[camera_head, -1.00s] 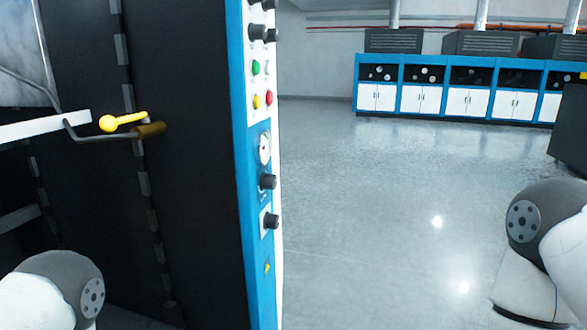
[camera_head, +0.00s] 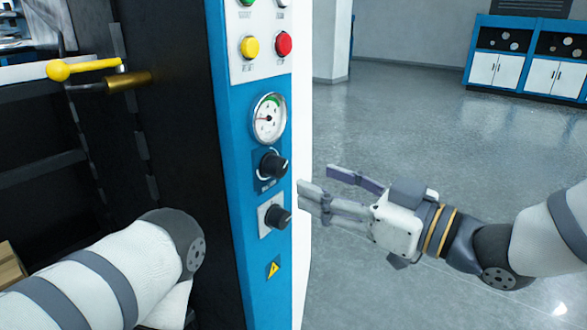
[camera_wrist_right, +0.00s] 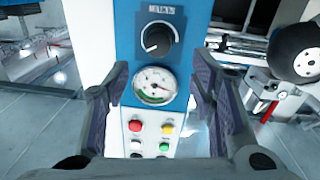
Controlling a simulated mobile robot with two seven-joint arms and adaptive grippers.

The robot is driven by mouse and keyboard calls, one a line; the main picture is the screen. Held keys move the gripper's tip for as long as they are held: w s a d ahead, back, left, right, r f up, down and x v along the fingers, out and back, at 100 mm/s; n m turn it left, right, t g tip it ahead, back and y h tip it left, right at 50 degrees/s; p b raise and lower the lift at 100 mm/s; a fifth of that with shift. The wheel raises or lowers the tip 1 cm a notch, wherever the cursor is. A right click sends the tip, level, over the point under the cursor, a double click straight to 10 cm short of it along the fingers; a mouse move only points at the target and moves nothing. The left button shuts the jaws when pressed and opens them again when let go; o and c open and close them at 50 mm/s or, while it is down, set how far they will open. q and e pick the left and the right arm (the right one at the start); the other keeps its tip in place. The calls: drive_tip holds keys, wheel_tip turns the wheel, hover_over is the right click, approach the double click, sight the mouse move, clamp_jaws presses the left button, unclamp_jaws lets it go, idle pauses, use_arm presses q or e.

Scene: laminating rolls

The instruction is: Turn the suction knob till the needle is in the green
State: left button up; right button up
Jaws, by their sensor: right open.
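The round white gauge (camera_head: 268,118) is on the blue panel. Its green arc is at the upper part of the dial, and its red needle points left, apparently outside the green. A black knob (camera_head: 273,165) sits just below the gauge; its label is unreadable. My right gripper (camera_head: 318,180) is open and empty, right of the panel, its fingers toward the knobs without visible contact. The right wrist view is upside down: the gauge (camera_wrist_right: 155,87) shows between the fingers, with the knob (camera_wrist_right: 157,38) beyond. My left arm shows at lower left; its gripper is out of view.
A second black knob (camera_head: 278,217) is lower on the panel. A yellow button (camera_head: 250,47) and a red button (camera_head: 283,43) are above the gauge. Open floor (camera_head: 400,110) lies right of the panel.

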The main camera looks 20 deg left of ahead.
sight(282, 169)
drive_tip(key=x, duration=0.8)
drive_tip(key=shift+w+f, duration=0.1)
drive_tip(key=shift+w, duration=0.05)
drive_tip(key=c, duration=1.2)
